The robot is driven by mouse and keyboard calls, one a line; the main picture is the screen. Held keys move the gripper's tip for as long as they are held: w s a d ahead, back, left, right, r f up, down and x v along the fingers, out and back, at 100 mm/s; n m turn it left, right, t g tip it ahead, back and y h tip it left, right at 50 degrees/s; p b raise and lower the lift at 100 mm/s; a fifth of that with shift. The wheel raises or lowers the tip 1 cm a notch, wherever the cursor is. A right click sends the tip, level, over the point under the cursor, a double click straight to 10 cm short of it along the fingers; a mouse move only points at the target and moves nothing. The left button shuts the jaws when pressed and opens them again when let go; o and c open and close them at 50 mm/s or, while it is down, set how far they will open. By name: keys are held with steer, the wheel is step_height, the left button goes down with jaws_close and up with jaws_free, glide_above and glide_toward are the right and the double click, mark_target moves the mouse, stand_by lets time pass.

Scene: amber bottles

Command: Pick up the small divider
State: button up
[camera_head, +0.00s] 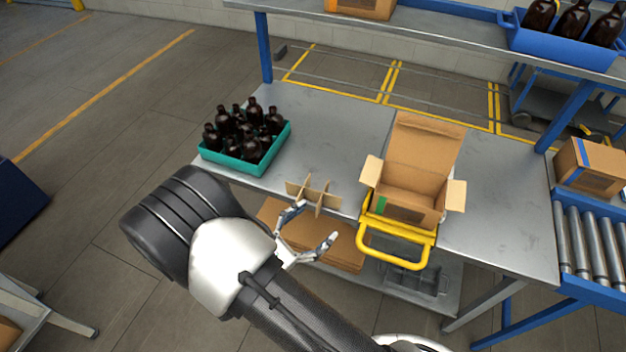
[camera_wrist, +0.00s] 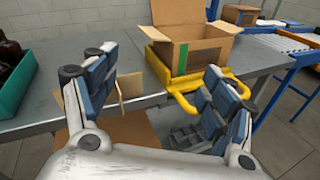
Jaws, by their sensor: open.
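The small divider (camera_head: 313,194) is a cross of thin brown cardboard pieces. It stands on the grey table near its front edge, between the teal crate and the open box. In the wrist view the divider (camera_wrist: 128,88) shows just beyond the left finger, which hides part of it. My gripper (camera_head: 318,228) is open and empty in front of the table edge, close to the divider on its near side. In the wrist view my gripper (camera_wrist: 155,95) has its fingers spread wide, with nothing between them.
An open cardboard box (camera_head: 410,165) sits in a yellow frame (camera_head: 395,252) right of the divider. A teal crate (camera_head: 280,146) of several dark bottles stands left. Flat cardboard (camera_head: 345,248) lies on the shelf below. The table (camera_head: 335,125) is clear behind the divider.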

steer(key=s+a+f+n+t+y, duration=0.3)
steer(key=a+f+n+t+y, duration=0.1)
steer(key=a+f+n+y, duration=0.3)
steer(key=h+b, duration=0.1)
steer(key=b, duration=0.1)
glide_toward(313, 191)
steer(key=shift+t, duration=0.3)
steer(key=x, duration=0.6)
steer(key=shift+w+d+f, duration=0.1)
steer(key=shift+w+f, duration=0.15)
steer(key=shift+w, duration=0.15)
steer(key=c, duration=1)
steer(key=shift+r, duration=0.1)
